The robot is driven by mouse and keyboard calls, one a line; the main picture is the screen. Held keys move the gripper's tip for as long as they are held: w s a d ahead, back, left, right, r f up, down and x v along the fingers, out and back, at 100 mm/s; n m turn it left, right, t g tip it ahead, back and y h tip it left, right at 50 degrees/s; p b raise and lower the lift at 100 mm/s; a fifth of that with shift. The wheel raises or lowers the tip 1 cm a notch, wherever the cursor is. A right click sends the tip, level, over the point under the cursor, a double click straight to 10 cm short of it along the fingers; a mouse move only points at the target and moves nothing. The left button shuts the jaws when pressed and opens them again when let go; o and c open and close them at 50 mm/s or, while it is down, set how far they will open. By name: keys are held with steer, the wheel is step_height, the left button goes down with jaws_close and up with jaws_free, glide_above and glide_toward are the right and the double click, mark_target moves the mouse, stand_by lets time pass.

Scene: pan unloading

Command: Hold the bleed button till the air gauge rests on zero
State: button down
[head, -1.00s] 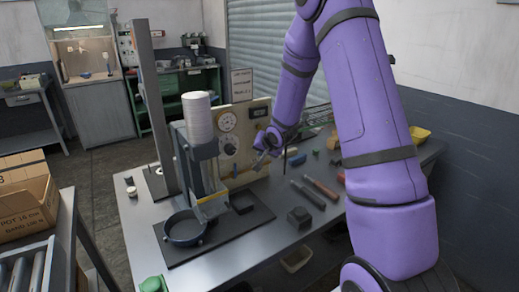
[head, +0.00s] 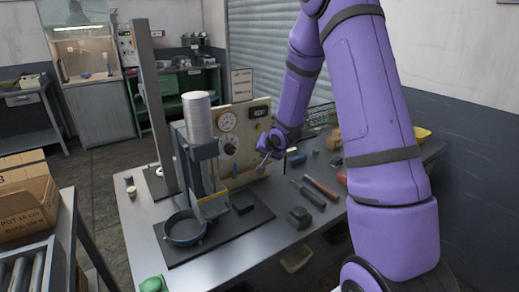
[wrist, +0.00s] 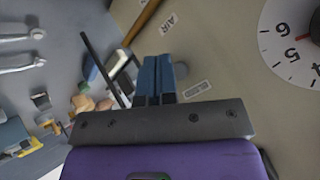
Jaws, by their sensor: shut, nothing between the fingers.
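My gripper (head: 264,158) is at the right part of the cream panel (head: 241,107) on the bench. In the wrist view my blue fingertips (wrist: 156,62) are shut together with nothing between them, close to the panel face. A small round grey button (wrist: 180,70) shows just beside the fingertips, partly hidden; I cannot tell whether they touch it or whether it is pressed. A label reading AIR lies nearby. A white dial (wrist: 291,45) is cut off at the right of the wrist view; its full scale and pointer reading cannot be told. The panel's upper dial (head: 227,121) is too small to read.
A press with a white cylinder (head: 197,118) stands left of the panel, above a dark round pan (head: 184,228). Hand tools (head: 308,193) and a dark block (head: 299,217) lie on the bench (head: 256,240) at right. Its front part is mostly clear.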

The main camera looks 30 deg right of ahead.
steer(key=shift+s, duration=0.1)
steer(key=shift+s, duration=2.4)
steer(key=shift+d, duration=0.1)
steer(key=s+a+r+n+g, duration=0.1)
steer(key=s+a+r, duration=0.1)
steer(key=s+r, duration=0.3)
steer(key=s+a+r+n+h, duration=0.1)
steer(key=s+a+r, duration=0.2)
steer(key=r, duration=0.4)
steer(key=s+a+r+n+g, duration=0.1)
steer(key=s+a+r, duration=0.15)
steer(key=r, duration=0.35)
steer(key=s+a+r+n, duration=0.2)
steer(key=s+a+r, duration=0.1)
steer(key=s, duration=0.8)
steer(key=s+a+r+n+g+y, duration=0.1)
steer(key=s+a+r+n, duration=0.2)
steer(key=s, duration=0.7)
steer(key=shift+s+a+r+g+y, duration=0.35)
steer(key=shift+a+r, duration=0.4)
steer(key=shift+r, duration=0.2)
